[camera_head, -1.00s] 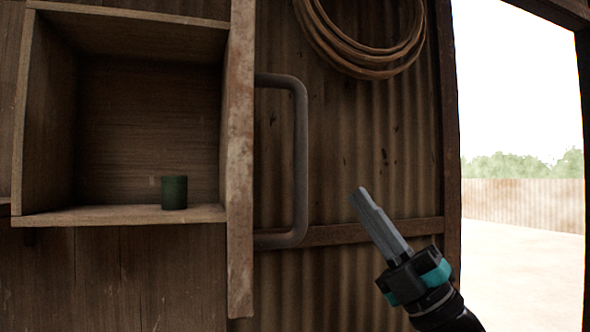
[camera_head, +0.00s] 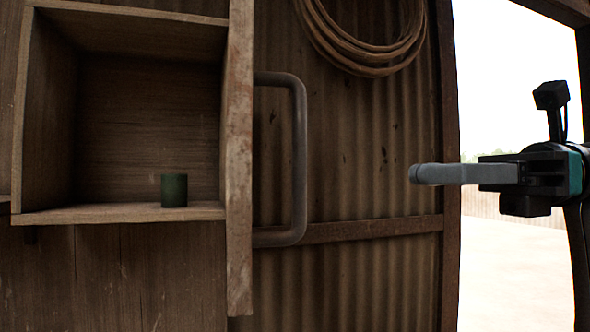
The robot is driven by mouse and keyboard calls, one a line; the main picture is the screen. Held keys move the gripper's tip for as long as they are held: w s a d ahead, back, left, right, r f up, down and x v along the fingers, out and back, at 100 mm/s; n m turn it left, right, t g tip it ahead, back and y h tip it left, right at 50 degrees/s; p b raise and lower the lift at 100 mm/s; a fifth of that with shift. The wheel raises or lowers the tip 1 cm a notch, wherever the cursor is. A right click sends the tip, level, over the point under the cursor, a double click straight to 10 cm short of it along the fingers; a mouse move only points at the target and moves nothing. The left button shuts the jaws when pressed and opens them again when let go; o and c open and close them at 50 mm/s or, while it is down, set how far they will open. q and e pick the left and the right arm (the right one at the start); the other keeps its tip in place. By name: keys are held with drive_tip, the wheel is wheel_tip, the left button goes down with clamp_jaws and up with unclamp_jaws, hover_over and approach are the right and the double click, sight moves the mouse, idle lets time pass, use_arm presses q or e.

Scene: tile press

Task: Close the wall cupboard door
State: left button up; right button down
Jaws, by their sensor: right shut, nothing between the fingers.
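The wall cupboard (camera_head: 125,215) is at the left, its front open to view. Its door (camera_head: 238,150) stands open at the cupboard's right side, seen nearly edge-on. A large grey D-shaped handle (camera_head: 300,160) sticks out to the right from the door. My right gripper (camera_head: 415,174) is to the right of the handle, apart from it, with its shut, empty fingers pointing left. My left gripper is not in view.
A small dark green cylinder (camera_head: 174,190) stands on the cupboard's bottom board. A coiled rope or hose (camera_head: 365,55) hangs on the corrugated wall (camera_head: 375,150). A bright open doorway lies at the right. The space between handle and gripper looks clear.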

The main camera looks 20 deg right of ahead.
sight(293, 176)
drive_tip(key=a+p, duration=0.1)
drive_tip(key=a, duration=0.3)
drive_tip(key=a+p, duration=0.1)
drive_tip(key=a, duration=0.4)
drive_tip(key=w+a+p, duration=0.1)
drive_tip(key=a, duration=0.3)
drive_tip(key=shift+a+p, duration=0.15)
drive_tip(key=shift+p, duration=0.15)
